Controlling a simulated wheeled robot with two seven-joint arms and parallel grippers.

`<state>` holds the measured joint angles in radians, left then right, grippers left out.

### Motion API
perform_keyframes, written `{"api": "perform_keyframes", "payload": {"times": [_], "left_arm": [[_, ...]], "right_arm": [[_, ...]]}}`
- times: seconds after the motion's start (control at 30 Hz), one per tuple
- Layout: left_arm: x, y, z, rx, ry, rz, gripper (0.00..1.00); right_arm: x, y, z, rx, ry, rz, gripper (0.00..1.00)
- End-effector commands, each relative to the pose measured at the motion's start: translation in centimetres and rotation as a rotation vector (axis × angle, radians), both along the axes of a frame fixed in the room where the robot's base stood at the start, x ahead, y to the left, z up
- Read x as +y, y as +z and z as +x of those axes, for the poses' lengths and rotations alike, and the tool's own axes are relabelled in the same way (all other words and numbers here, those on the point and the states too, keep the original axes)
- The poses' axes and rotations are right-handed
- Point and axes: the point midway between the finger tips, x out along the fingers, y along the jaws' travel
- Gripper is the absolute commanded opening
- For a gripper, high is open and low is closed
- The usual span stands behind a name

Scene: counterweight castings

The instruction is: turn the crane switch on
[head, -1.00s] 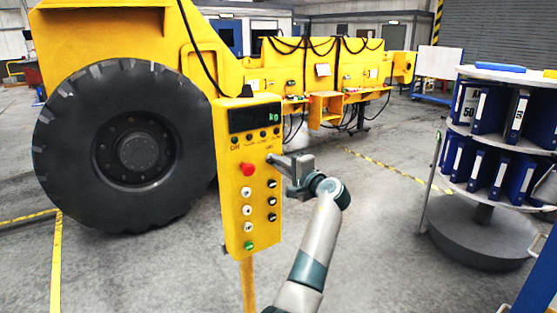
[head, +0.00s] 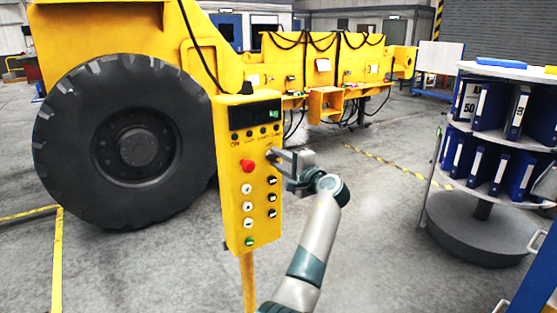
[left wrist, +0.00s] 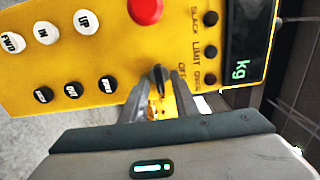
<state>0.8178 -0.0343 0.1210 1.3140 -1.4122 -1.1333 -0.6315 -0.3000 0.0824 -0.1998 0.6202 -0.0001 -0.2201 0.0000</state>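The yellow crane control box (head: 250,180) stands on a yellow post in the head view. Its crane switch, a black rotary knob (left wrist: 159,78), shows in the left wrist view near the red button, with a small "OFF" label beside it. My left gripper (head: 275,154) is at the box's right edge, level with the red button, and hides the switch in the head view. In the left wrist view the fingers (left wrist: 162,92) are apart, with the knob between their tips and yellow panel showing in the gap. Contact cannot be told. My right gripper is out of view.
The red button (left wrist: 145,10) and white and black push buttons (left wrist: 72,90) lie close to the switch. A lit green display (head: 256,116) tops the box. A large wheel (head: 125,145) stands behind it. A round shelf with blue binders (head: 490,110) is at the right.

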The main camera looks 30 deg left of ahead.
Motion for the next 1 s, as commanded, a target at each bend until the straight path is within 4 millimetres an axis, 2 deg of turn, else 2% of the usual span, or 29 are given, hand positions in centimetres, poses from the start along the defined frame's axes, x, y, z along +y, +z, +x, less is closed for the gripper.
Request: {"api": "perform_keyframes", "payload": {"times": [0.17,0.37,0.57,1.0], "left_arm": [[-0.3,-0.2,-0.1,0.0,-0.001,-0.001,0.27],[-1.8,-0.4,-0.6,-0.001,-0.002,-0.002,0.27],[-4.7,-0.5,-1.8,-0.002,-0.002,-0.002,0.27],[-12.8,-0.5,-5.2,-0.001,-0.002,-0.003,0.27]], "right_arm": [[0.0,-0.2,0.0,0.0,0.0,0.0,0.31],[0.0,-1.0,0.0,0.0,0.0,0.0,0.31],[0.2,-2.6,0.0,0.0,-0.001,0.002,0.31],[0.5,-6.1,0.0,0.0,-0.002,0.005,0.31]]}}
